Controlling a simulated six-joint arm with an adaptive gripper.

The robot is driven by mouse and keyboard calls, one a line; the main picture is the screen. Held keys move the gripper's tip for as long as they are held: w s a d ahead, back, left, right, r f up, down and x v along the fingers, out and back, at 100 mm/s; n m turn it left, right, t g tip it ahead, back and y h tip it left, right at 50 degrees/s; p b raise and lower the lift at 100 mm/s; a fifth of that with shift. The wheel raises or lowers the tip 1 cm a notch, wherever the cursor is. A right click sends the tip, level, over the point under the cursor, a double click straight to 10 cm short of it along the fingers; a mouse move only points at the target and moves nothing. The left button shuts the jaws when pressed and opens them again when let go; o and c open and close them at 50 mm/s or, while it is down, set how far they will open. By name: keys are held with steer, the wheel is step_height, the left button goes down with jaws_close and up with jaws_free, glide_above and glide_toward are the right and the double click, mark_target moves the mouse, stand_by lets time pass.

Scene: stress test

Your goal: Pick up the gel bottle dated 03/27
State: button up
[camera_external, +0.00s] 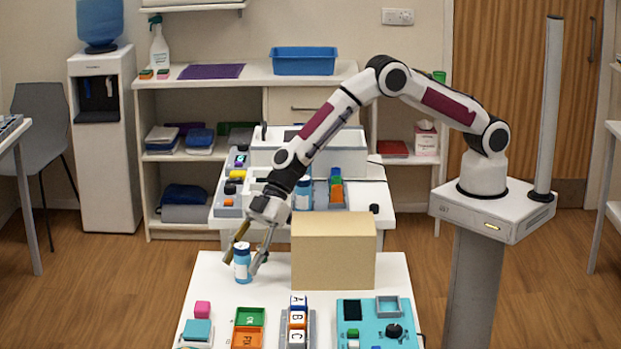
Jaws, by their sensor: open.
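My gripper (246,264) is open and points down, with one finger on each side of this bottle. I cannot tell whether the fingers touch it. Another blue bottle (303,192) stands on the table behind, beside my arm. The dates on the labels are too small to read, so I cannot tell which bottle is dated 03/27.
A cardboard box (334,252) stands right of my gripper. The tabletop left of the bottle is clear.

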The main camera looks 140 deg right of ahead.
steer(key=c, duration=1.3)
steer(key=shift+r, duration=0.2)
steer(key=shift+r, duration=4.9)
